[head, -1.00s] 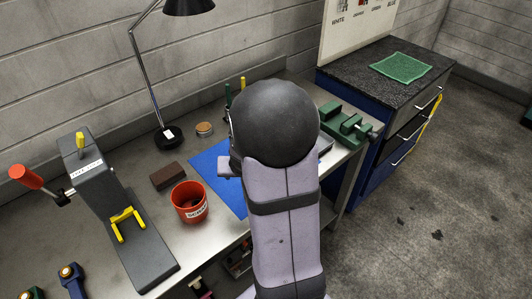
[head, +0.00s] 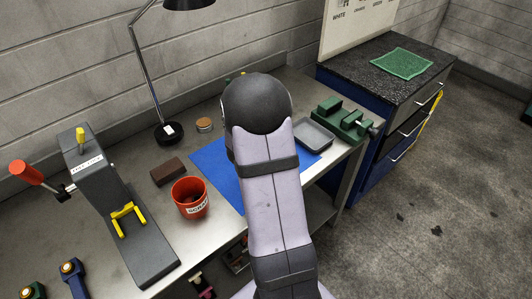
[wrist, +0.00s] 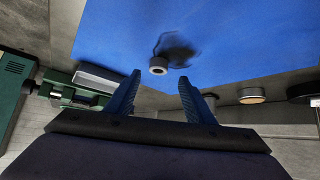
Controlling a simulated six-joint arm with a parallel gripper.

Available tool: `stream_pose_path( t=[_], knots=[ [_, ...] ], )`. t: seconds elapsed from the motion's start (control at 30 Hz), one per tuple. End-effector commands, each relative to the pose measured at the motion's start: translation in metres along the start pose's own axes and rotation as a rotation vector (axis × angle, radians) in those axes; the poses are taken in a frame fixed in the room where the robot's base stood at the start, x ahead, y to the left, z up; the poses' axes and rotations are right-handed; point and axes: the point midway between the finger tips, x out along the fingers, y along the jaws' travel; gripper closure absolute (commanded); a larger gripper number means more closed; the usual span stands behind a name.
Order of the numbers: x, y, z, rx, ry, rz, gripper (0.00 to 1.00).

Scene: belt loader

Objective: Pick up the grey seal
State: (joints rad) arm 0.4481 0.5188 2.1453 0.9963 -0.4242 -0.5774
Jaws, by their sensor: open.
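The grey seal (wrist: 158,66) is a small ring with a dark hole, seen on the blue mat (wrist: 225,40) in the wrist view. My gripper (wrist: 160,77) is open, with its two blue fingers apart and nothing between them. The seal shows just beyond the fingertips, roughly centred in the gap. A dark shadow lies on the mat beside the seal. In the head view my own arm hides the gripper and the seal; the mat (head: 213,165) shows at the arm's left.
A green vise (head: 342,118) and a grey tray (head: 314,134) stand right of the mat. A red cup (head: 190,198), a brown block (head: 168,171), a round tin (head: 204,125) and a lamp (head: 168,132) stand left. A grey press (head: 125,220) is further left.

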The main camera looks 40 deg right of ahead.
Motion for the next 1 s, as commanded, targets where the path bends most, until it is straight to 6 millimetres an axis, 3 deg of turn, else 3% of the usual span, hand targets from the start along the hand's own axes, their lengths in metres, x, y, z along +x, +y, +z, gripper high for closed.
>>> stream_pose_path(
  t=[0.17,0.6,0.93,1.0],
  knots=[
    [0.005,0.001,0.000,0.000,-0.001,0.000,0.51],
    [0.048,0.003,0.000,0.000,-0.001,0.000,0.51],
    [0.052,0.003,0.000,0.000,-0.001,-0.001,0.51],
    [0.052,0.003,0.000,0.000,-0.001,-0.001,0.68]
  ],
)
